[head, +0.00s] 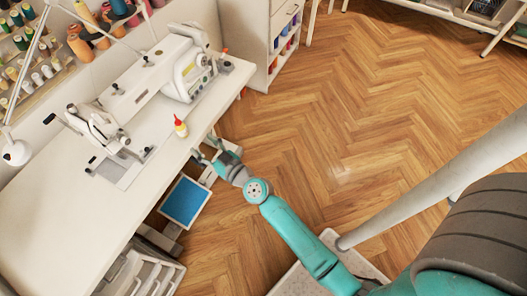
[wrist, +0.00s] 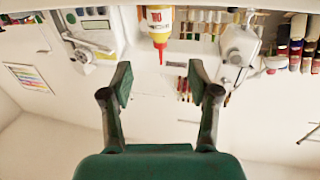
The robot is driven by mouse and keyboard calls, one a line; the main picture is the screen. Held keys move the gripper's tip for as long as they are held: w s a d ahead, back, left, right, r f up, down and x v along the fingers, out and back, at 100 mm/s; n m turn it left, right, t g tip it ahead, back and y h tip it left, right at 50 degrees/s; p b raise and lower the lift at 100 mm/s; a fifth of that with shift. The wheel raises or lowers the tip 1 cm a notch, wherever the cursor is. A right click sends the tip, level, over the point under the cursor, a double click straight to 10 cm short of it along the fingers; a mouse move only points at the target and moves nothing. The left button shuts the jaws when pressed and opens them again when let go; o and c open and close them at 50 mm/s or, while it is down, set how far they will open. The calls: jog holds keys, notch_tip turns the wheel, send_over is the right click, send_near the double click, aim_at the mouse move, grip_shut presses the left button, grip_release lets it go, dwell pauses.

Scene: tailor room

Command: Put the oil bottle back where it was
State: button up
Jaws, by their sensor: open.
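The oil bottle (head: 181,129) is small, with a yellow body, a pale label and a red pointed tip. It stands upright near the front edge of the white sewing table (head: 60,228), to the right of the stitching plate. In the wrist view, which looks upside down, the bottle (wrist: 158,18) hangs tip-down ahead of the fingers. My gripper (head: 206,151) is at the table's front edge, just short of the bottle. In the wrist view my gripper (wrist: 160,82) is open and empty, with both fingers apart from the bottle.
A white sewing machine (head: 150,80) stands behind the bottle. Thread spools (head: 80,45) line the wall rack, and a lamp (head: 17,152) stands at left. The wooden floor is open at right.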

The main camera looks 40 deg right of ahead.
jog(key=s+f+m+g+h, duration=0.1)
jog(key=s+f+g+h, duration=0.15)
jog(key=s, duration=1.95)
jog(key=s+r, duration=0.5)
jog(key=s, duration=0.5)
jog(key=s+r, duration=0.5)
jog(key=s, duration=0.4)
jog(key=shift+s+a+r+g+y, duration=0.2)
jog(key=shift+s+a+g+y, duration=0.15)
jog(key=shift+a+y, duration=0.1)
